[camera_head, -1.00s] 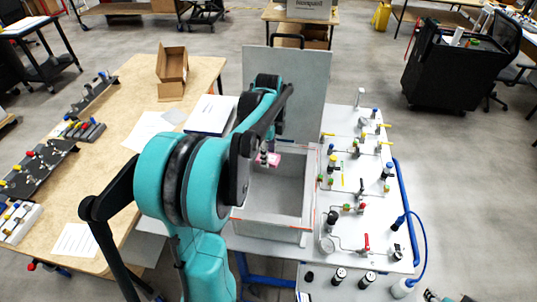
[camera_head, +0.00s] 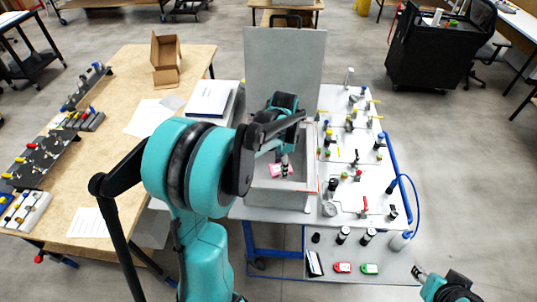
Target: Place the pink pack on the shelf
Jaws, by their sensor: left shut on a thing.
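The pink pack (camera_head: 277,170) shows as a small patch of pink inside the outline of the open grey box (camera_head: 268,200) on the cart. My left gripper (camera_head: 284,168) points down at it and is shut on it; its fingers are small and partly cover the pack. I cannot tell how high the pack is above the box floor.
The box's raised lid (camera_head: 285,70) stands behind it. Valves and fittings cover the white panel (camera_head: 345,190) to its right, with a blue hose (camera_head: 417,200) at the edge. Several black-capped bottles (camera_head: 342,235) stand on the shelf. A wooden table (camera_head: 125,80) is at the left.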

